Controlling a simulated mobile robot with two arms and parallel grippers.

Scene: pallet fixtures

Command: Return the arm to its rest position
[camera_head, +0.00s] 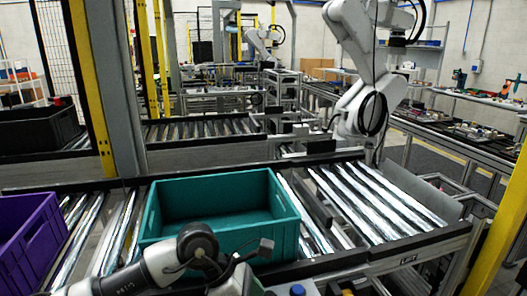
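My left arm (160,265) comes in from the bottom left, with a pale link and a dark rounded joint in front of the teal crate. Past the joint, dark and grey parts at the arm's end overlap the crate's lower front wall. I cannot make out the fingers or whether that gripper holds anything. My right gripper is not in view. The teal crate (225,190) stands open on the roller conveyor, and its visible inside looks empty.
A purple crate (25,240) stands at the left and a black crate (40,130) behind it. Bare rollers (375,205) lie right of the teal crate. A yellow post (500,225) stands at the right. A white robot arm (355,40) hangs over the far side.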

